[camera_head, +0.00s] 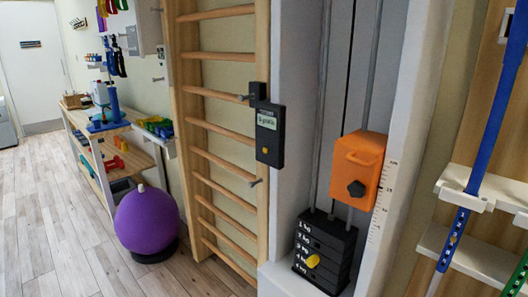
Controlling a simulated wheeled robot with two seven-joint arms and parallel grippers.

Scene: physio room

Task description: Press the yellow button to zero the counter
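A black counter box (269,138) is mounted on the right upright of the wooden wall bars. Its upper part has a small greenish display (267,121), with digits too small to read surely. Below the display is a small yellow button (265,150). Neither of my grippers shows in this view, and nothing covers the button.
Wooden wall bars (217,93) stand left of a white-framed weight machine with an orange carriage (357,170) and a black weight stack (325,250). A purple ball (147,220) and a wooden shelf (92,160) stand left. The floor (60,235) at left is clear.

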